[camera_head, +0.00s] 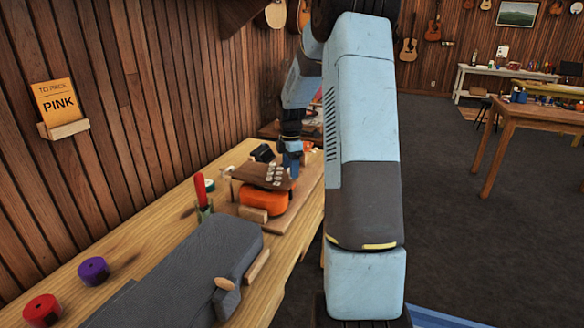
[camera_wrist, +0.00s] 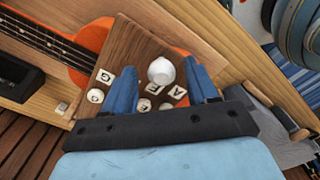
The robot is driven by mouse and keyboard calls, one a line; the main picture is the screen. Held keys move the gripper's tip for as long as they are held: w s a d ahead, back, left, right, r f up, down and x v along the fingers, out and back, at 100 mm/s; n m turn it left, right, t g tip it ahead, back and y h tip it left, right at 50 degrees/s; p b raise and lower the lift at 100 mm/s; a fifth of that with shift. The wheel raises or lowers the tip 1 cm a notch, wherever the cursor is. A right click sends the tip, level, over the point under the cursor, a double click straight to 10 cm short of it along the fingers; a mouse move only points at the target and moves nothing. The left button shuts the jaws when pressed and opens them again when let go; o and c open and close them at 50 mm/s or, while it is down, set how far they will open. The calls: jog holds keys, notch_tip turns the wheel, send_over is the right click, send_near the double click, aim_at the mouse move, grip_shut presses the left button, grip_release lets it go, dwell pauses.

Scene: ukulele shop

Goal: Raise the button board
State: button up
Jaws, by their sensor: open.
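The button board (camera_head: 250,172) is a dark brown wooden panel with several pale buttons. In the head view it lies over the body of an orange ukulele (camera_head: 266,201) on the workbench. The board also fills the middle of the wrist view (camera_wrist: 133,55), with lettered white tiles and a round white knob (camera_wrist: 161,71). My gripper (camera_wrist: 163,84) is open, its two blue fingers over the board with the knob between them in the picture. I cannot tell whether the fingers touch the knob or board.
A grey case (camera_head: 180,270) lies on the near bench (camera_head: 140,240). A red roll (camera_head: 42,309), a purple roll (camera_head: 93,270) and a red-handled tool (camera_head: 200,190) stand near the wall. A black box (camera_wrist: 18,79) lies beside the ukulele. Open floor is at right.

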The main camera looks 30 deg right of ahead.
grip_shut()
dwell(0.6)
jog(key=shift+d, duration=0.1)
jog(key=shift+w+d+r, duration=0.1)
jog(key=shift+r, duration=0.1)
